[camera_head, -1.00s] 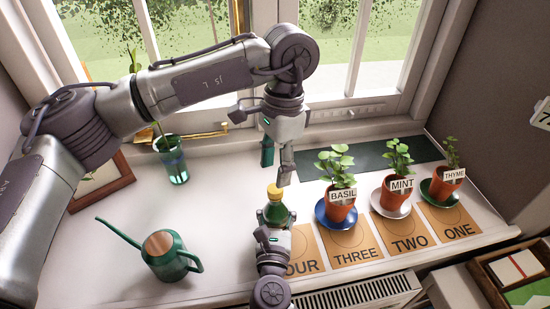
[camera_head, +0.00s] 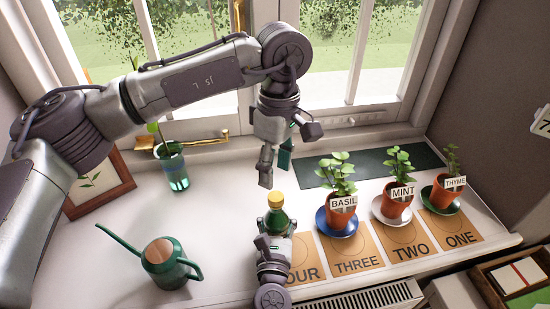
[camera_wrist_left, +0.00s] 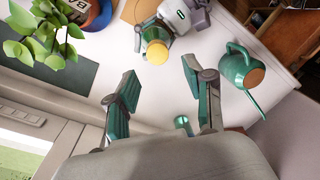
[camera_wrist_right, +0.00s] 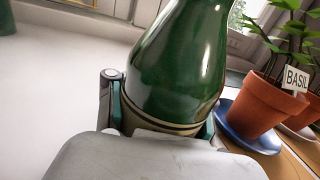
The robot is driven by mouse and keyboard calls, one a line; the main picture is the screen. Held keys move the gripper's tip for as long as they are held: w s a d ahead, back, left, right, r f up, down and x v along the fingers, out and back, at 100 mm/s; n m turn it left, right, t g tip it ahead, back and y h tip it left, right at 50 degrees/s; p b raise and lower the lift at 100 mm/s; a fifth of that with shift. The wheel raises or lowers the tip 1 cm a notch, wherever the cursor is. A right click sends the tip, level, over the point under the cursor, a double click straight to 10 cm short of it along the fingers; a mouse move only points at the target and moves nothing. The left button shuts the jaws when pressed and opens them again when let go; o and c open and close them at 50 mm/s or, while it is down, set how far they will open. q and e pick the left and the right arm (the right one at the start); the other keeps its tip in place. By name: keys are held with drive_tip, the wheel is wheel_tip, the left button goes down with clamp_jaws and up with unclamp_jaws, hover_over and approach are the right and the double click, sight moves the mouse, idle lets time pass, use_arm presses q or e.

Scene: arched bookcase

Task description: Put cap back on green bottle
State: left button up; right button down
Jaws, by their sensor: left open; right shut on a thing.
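The green bottle (camera_head: 276,218) stands upright near the front of the white sill, with a yellow cap (camera_head: 274,199) on its mouth. How tightly the cap sits cannot be told. My right gripper (camera_head: 274,246) is shut around the bottle's lower body; its fingers flank the glass in the right wrist view (camera_wrist_right: 160,118). My left gripper (camera_head: 275,170) is open and empty just above the cap, apart from it. In the left wrist view the cap (camera_wrist_left: 157,52) shows beyond the gap between the left fingertips. The bottle top is out of frame in the right wrist view.
A green watering can (camera_head: 168,265) stands at left front. A glass vase (camera_head: 174,170) and a picture frame (camera_head: 98,185) stand behind it. The sill between is clear.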

sight(276, 196)
use_arm(q)
drive_tip(key=n, duration=0.6)
drive_tip(key=shift+r+n, duration=0.25)
drive_tip(key=shift+n, duration=0.15)
drive_tip(key=n, duration=0.6)
drive_tip(key=shift+r, duration=0.2)
drive_tip(key=n, duration=0.6)
drive_tip(key=shift+r, duration=0.15)
drive_tip(key=n, duration=0.4)
drive_tip(key=shift+r+h, duration=0.15)
drive_tip(key=shift+h, duration=0.15)
drive_tip(key=n, duration=0.3)
drive_tip(key=shift+r+n, duration=0.1)
drive_tip(key=shift+n, duration=0.3)
drive_tip(key=shift+s+f, duration=0.15)
drive_tip(key=shift+f, duration=1.85)
drive_tip(key=shift+s+f, duration=0.1)
drive_tip(key=shift+f, duration=1.9)
